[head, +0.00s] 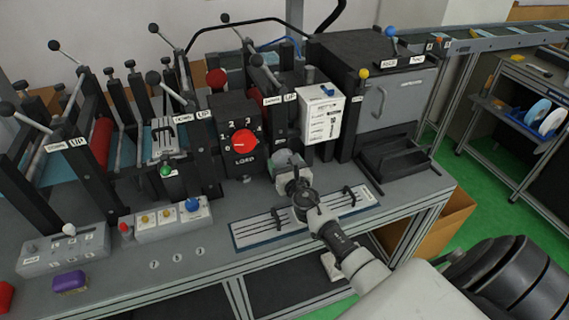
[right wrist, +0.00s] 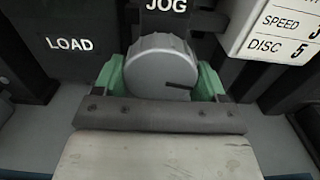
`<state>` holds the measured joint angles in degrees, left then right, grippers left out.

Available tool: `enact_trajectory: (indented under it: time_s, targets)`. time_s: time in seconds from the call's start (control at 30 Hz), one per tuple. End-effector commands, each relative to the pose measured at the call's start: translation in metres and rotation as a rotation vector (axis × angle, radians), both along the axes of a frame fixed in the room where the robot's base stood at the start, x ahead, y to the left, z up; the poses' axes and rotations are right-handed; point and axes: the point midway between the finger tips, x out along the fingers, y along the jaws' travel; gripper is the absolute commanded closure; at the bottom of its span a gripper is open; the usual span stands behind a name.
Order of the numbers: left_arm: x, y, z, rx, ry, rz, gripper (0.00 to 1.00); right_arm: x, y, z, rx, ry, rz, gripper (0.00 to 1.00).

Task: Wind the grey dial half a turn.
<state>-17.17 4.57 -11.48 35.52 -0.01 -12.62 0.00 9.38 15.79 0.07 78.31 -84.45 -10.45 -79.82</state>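The grey dial (right wrist: 158,62) is a round knob with a ridged rim and a dark mark on its face, pointing right and slightly down. It sits below the JOG label. My right gripper (right wrist: 160,85) has one green-padded finger on each side of the dial, and both pads appear to touch its rim. The gripper's crossbar hides what lies below the dial. In the head view, my right gripper (head: 289,172) is at the front of the machine, with the dial (head: 284,157) showing partly behind it. My left gripper is not in view.
The red LOAD knob (head: 245,141) is to the left of the dial. A white settings card (head: 321,117) is to the right. A slotted plate (head: 250,233) lies on the bench under my right gripper. A button box (head: 165,221) stands further left.

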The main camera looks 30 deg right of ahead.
Motion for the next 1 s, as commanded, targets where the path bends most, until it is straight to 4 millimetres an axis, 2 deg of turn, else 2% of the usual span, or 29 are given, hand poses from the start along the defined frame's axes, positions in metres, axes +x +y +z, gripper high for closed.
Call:
enact_trajectory:
  time_s: [0.03,0.1,0.13,0.57,1.0]
  targets:
    - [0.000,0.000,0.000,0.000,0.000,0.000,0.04,0.000,0.000,0.000,0.000,0.000,0.000,0.40]
    - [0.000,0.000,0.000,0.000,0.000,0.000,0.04,0.000,0.000,0.000,0.000,0.000,0.000,0.51]
    - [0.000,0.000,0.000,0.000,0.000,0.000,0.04,0.000,0.000,0.000,0.000,0.000,0.000,0.52]
    - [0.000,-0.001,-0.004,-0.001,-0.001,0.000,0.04,0.000,0.000,-0.001,0.104,-0.025,0.000,0.52]
    - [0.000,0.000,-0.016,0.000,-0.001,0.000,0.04,0.000,0.002,-0.001,0.476,-0.114,0.000,0.52]
